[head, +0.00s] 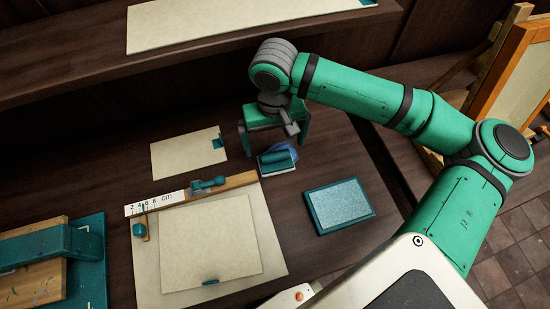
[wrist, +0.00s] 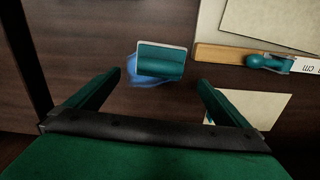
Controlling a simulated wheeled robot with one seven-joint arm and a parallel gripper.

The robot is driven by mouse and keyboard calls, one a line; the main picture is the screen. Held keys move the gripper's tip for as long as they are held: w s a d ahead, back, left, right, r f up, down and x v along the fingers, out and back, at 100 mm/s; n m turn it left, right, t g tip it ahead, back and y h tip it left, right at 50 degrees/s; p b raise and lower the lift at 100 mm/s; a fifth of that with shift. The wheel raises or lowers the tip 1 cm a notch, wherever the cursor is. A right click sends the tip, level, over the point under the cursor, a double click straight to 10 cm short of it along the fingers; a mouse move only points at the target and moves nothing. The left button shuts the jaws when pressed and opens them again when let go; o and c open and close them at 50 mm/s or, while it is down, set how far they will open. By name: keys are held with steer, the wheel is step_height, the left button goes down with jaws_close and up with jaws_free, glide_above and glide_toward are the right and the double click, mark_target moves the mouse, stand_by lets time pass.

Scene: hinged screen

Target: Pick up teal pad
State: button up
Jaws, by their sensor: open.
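The teal pad (head: 277,160) is a small block with a rounded teal top and a pale base, lying on the dark wooden table at a blue patch. In the wrist view the pad (wrist: 161,60) lies just beyond the fingertips, roughly midway between their lines. My gripper (head: 275,138) is open and empty, pointing down behind the pad in the head view. In the wrist view the gripper's (wrist: 160,80) two teal fingers are spread wider than the pad, and no contact shows. I cannot tell its exact height above the table.
A teal-framed tray with a pale blue surface (head: 339,205) lies at the right. A wooden strip with a teal knob and a ruler (head: 240,181) lies left of the pad, above a large sheet (head: 274,262). A small card (head: 180,154) lies at the left. A raised shelf (head: 60,62) runs behind.

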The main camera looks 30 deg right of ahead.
mark_target(275, 153)
steer(key=shift+s+f, duration=0.15)
steer(key=shift+f, duration=1.3)
steer(key=shift+s+f, duration=0.1)
steer(key=shift+f, duration=1.35)
steer(key=shift+c, duration=0.3)
steer(key=c, duration=1.1)
steer(key=shift+r, duration=0.1)
